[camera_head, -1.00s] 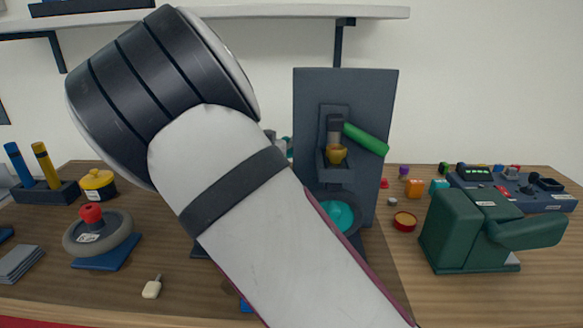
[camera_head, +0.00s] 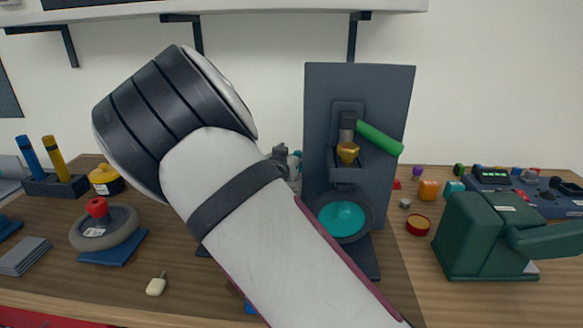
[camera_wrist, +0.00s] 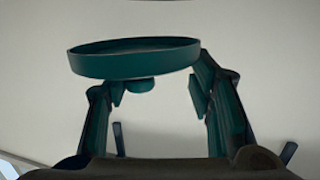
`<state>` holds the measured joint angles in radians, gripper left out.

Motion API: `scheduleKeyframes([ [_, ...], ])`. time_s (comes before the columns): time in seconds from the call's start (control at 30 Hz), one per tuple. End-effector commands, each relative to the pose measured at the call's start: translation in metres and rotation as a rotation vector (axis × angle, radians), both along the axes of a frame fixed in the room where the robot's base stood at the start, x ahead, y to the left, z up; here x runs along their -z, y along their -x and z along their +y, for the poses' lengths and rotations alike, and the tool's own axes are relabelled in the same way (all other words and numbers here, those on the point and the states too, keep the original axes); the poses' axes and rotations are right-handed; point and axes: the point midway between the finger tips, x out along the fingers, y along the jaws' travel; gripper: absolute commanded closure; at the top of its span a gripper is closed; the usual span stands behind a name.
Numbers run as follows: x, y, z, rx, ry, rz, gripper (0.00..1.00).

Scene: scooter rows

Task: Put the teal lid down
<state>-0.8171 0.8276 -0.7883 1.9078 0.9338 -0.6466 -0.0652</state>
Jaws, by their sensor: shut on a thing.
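The teal lid (camera_wrist: 135,59) shows in the wrist view as a shallow dark teal disc, slightly tilted, with its knob (camera_wrist: 140,85) below it. My gripper (camera_wrist: 157,92) is shut on the lid, with the knob near the left fingertip; exact contact is unclear. Only pale wall shows behind the lid there. In the head view my arm hides most of the gripper; small grey and teal parts show beside the upright panel. A bright teal round surface (camera_head: 341,218) sits in a dark ring low on the dark upright panel (camera_head: 330,100).
A green machine (camera_head: 475,240) stands at the right, with a red-rimmed round dish (camera_head: 418,225) beside it. At the left are a grey wheel (camera_head: 105,232) on a blue block, a yellow pot (camera_head: 105,180) and grey slabs (camera_head: 24,256).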

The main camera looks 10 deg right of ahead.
Motion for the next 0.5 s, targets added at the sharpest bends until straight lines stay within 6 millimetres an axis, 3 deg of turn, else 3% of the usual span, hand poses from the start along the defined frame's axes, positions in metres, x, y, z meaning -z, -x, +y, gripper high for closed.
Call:
scheduleKeyframes([
  [0.2, 0.034, 0.0, 0.0, 0.0, 0.003, 0.004, 0.71],
  [0.5, 0.038, 0.0, 0.0, 0.0, 0.0, 0.0, 0.71],
])
